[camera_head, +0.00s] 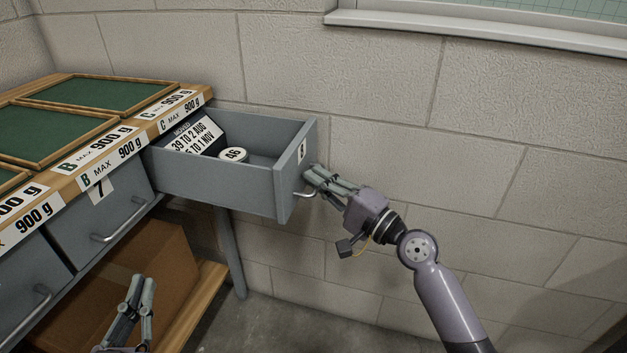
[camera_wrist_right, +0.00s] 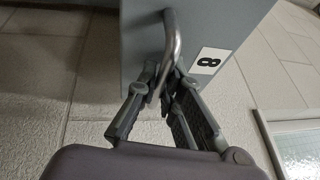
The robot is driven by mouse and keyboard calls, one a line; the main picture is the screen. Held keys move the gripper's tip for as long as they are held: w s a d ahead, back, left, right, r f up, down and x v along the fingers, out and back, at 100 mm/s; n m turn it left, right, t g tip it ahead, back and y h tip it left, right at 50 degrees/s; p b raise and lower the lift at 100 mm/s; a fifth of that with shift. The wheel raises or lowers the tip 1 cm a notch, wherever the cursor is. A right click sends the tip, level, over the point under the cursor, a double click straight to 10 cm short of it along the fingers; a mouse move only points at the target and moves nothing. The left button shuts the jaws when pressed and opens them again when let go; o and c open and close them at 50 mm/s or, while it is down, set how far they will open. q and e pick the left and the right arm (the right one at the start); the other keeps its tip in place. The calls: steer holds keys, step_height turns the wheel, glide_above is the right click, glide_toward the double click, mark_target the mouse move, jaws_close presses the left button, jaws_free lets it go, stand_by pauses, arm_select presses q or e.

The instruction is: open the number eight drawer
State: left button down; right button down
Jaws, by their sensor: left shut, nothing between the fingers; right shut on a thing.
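The number eight drawer (camera_head: 240,190) is grey and stands pulled far out of the cabinet's right end in the head view. Its front bears a white label with an 8 (camera_wrist_right: 209,61), clear in the right wrist view. A labelled dark box (camera_head: 192,140) and a round white tag marked 46 (camera_head: 233,155) lie inside it. My right gripper (camera_head: 312,181) is shut on the drawer's metal handle (camera_wrist_right: 173,38), at the drawer front. My left gripper (camera_head: 143,283) is shut and empty, low at the bottom left, in front of the cabinet and away from the drawer.
The closed number 7 drawer (camera_head: 82,222) is left of the open one. Green-topped trays (camera_head: 105,93) and weight labels line the wooden top. A cardboard box (camera_head: 140,272) sits on the lower shelf. A block wall (camera_head: 390,120) runs close behind the open drawer.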

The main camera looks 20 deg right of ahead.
steer(key=shift+f, duration=0.1)
steer(key=c, duration=2)
jaws_free()
steer(key=v, duration=1.2)
